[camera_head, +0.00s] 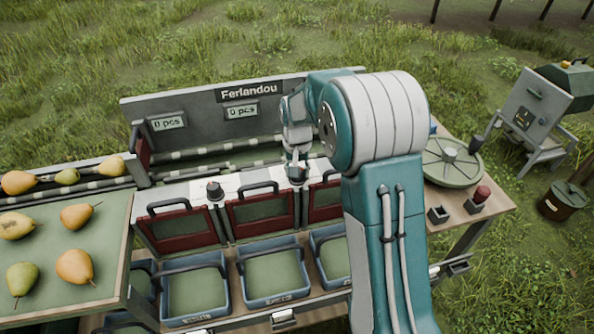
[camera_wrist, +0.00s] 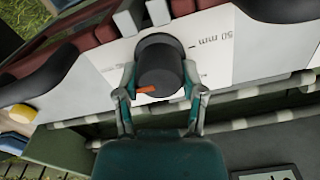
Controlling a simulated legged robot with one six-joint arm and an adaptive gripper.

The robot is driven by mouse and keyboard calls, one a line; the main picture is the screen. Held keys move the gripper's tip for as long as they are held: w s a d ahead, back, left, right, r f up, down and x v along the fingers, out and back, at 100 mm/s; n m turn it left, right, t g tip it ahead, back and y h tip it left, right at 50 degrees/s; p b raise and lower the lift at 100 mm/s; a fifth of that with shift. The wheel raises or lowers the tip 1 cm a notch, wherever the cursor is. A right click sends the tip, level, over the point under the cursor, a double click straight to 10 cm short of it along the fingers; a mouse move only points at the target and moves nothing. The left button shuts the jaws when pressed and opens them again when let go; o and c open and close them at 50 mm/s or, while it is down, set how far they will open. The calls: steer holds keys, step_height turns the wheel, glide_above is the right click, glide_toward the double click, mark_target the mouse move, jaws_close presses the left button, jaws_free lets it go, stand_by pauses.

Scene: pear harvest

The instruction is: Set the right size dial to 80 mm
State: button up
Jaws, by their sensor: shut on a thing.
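The right size dial (camera_wrist: 160,62) is a dark round knob with an orange pointer mark in the wrist view. It stands on a white panel (camera_wrist: 222,45) with a printed "50 mm" mark that reads upside down to the knob's right. An "80 mm" mark cannot be made out. My gripper (camera_wrist: 160,88) is shut on the knob, one finger on each side. In the head view my gripper (camera_head: 297,172) is at the right dial and hides much of it. The left dial (camera_head: 214,190) is a dark knob farther left on the white strip.
Red flaps (camera_head: 178,230) with dark handles line the front of the sorter, above several blue crates (camera_head: 195,286). Pears (camera_head: 75,267) lie on the green table at left. Two "0 pcs" displays (camera_head: 241,111) are on the back panel. A round lid (camera_head: 450,162) is at right.

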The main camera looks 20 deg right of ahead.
steer(key=shift+s+f, duration=0.2)
steer(key=o, duration=1.1)
steer(key=shift+o, duration=0.2)
steer(key=shift+r, duration=0.1)
steer(key=shift+w+r, duration=0.1)
steer(key=shift+w, duration=0.05)
steer(key=shift+r, duration=0.3)
step_height(320, 180, up, 10)
steer(key=shift+a+r, duration=0.1)
steer(key=shift+r, duration=0.45)
